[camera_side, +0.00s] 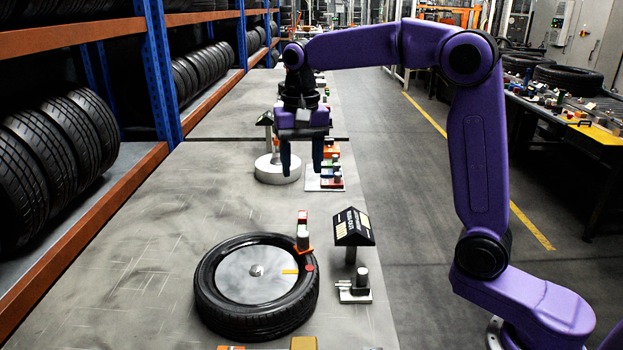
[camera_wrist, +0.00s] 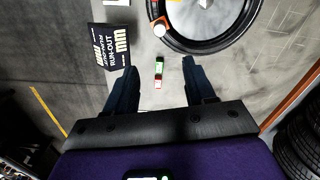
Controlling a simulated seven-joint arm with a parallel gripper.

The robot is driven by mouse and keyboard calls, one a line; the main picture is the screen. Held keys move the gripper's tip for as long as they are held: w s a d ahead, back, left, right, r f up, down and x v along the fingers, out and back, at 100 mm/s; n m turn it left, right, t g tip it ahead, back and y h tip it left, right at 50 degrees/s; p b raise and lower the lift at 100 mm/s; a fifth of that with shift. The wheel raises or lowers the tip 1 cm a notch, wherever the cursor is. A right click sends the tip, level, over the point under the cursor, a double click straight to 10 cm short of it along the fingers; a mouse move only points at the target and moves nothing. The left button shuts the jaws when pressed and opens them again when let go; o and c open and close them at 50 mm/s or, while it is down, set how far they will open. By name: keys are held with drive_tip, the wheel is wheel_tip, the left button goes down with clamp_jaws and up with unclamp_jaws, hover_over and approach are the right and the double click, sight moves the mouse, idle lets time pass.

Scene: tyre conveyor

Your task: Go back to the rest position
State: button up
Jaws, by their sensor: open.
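My gripper (camera_side: 302,160) hangs from my purple arm above the far part of the grey conveyor table, fingers pointing down. Its two dark fingers are apart, with nothing between them. In the wrist view my gripper (camera_wrist: 154,78) also shows open and empty. A black tyre (camera_side: 257,322) lies flat on the table in front of it, with a grey disc (camera_side: 240,277) in its middle. The tyre also shows at the top of the wrist view (camera_wrist: 190,45), apart from the fingers.
A black sign (camera_side: 353,227) and a small metal fixture (camera_side: 354,288) stand right of the tyre. A pale round base (camera_side: 277,170) is near the gripper. Tyre racks (camera_side: 75,150) line the left; a cluttered bench (camera_side: 590,130) is at right. The table's left part is clear.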

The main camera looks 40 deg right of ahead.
drive_tip(key=s+d+f+n, duration=0.1)
drive_tip(key=s+f+n, duration=0.2)
drive_tip(key=s+n, duration=0.3)
drive_tip(key=s+f+n, duration=0.4)
drive_tip(key=s+n, duration=0.2)
drive_tip(key=s, duration=0.9)
drive_tip(key=s+d+f+n, duration=0.1)
drive_tip(key=s+f+n, duration=0.3)
drive_tip(key=s, duration=0.6)
drive_tip(key=n, duration=0.2)
drive_tip(key=shift+s+d+n, duration=0.15)
drive_tip(key=shift+d+n, duration=0.15)
drive_tip(key=shift+o, duration=0.4)
drive_tip(key=shift+r, duration=0.1)
